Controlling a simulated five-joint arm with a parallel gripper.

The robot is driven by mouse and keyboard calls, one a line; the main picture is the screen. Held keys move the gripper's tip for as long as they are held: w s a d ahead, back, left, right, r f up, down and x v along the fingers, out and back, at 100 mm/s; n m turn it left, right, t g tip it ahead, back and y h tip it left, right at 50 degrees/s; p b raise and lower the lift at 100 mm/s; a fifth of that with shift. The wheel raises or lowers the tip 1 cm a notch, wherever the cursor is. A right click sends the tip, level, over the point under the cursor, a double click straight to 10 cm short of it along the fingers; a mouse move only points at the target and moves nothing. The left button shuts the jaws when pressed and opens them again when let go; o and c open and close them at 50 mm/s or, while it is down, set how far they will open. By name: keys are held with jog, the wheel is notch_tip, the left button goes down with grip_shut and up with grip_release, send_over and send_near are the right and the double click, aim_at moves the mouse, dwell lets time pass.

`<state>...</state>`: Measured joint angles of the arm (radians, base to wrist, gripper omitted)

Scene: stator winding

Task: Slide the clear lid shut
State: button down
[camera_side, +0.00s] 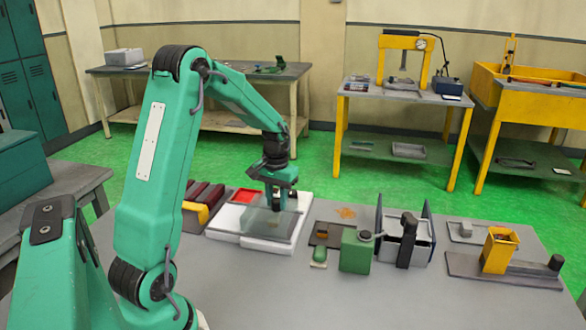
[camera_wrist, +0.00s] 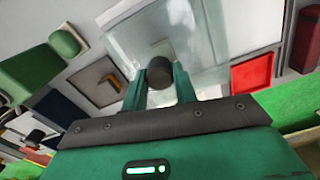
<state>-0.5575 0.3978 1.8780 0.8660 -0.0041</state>
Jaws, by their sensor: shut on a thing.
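The clear lid (camera_side: 268,224) lies on a white box (camera_side: 222,222). It covers the middle and near part of the box. A red square recess (camera_side: 245,196) at the far left of the box shows uncovered. In the wrist view the lid (camera_wrist: 135,42) spreads out beyond my fingers, and the red recess (camera_wrist: 252,73) lies to the right, clear of it. My gripper (camera_side: 283,206) is low over the lid. In the wrist view my gripper (camera_wrist: 159,85) is shut on the lid's dark round knob (camera_wrist: 158,73). The lid's far edge is hard to make out.
Dark red blocks with a yellow piece (camera_side: 200,200) stand close left of the box. The bench front (camera_side: 330,300) is bare.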

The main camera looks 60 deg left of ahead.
jog(key=shift+w+d, duration=0.65)
jog(key=c, duration=1.1)
grip_release()
notch_tip(320, 180, up, 8)
